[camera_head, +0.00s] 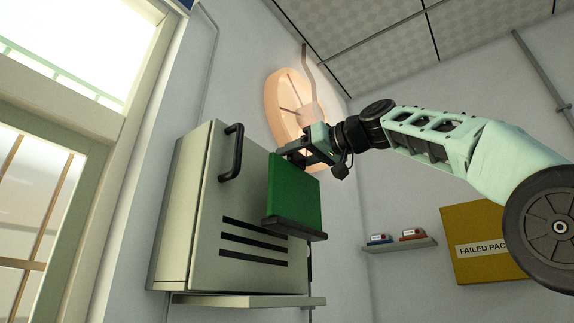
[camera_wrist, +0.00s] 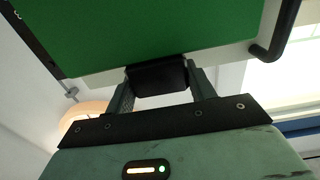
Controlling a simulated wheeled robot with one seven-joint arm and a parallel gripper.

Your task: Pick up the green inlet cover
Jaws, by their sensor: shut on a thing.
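The green inlet cover (camera_head: 294,195) is a flat green panel with a dark ledge along its lower edge. It hangs upright in front of the grey cabinet's door; I cannot tell whether it touches the door. My gripper (camera_head: 293,158) is at the cover's top edge, reaching in from the right. In the wrist view the green panel (camera_wrist: 150,32) fills the upper part. There my gripper (camera_wrist: 160,80) is shut on a black block at the cover's edge.
The grey cabinet (camera_head: 202,180) has a black handle (camera_head: 231,153) and dark slots (camera_head: 240,240), with a shelf (camera_head: 245,301) below. A round orange-lit fan-like fixture (camera_head: 280,95) is on the wall behind my gripper. A small shelf (camera_head: 400,246) and yellow bin (camera_head: 470,225) are at right.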

